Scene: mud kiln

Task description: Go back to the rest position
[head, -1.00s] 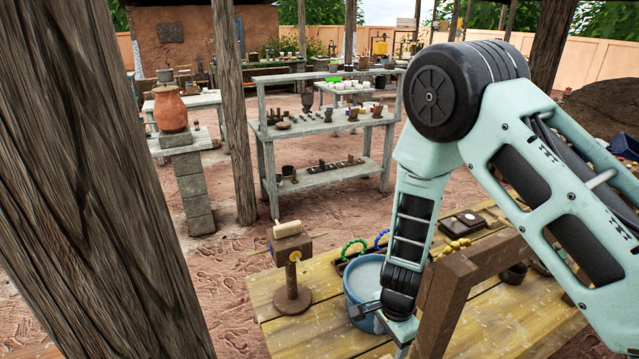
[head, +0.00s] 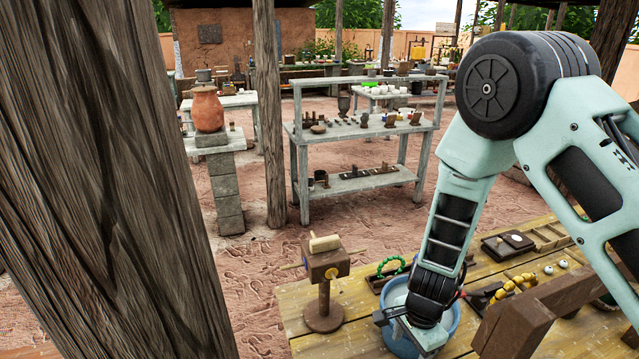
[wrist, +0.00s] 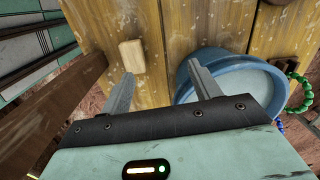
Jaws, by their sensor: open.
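My gripper (wrist: 158,72) is open and empty, its two metal fingers apart over the wooden work table (head: 365,340). It also shows in the head view, low beside the blue bucket (head: 452,325), partly hidden by my arm. In the wrist view the bucket (wrist: 181,88) is just right of the right finger, which overlaps its rim in the picture. A pale block (wrist: 131,56) shows just beyond the left finger. I cannot tell whether either finger touches anything. My arm is bent, with its elbow high at the right of the head view.
A thick wooden post (head: 100,180) fills the left side. A brown wooden stand (head: 325,285) is left of the bucket. Green beads (head: 391,266), yellow beads (head: 515,285) and a brown beam (head: 545,310) are near my arm. A grey shelf (head: 365,130) stands behind, past open dirt floor.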

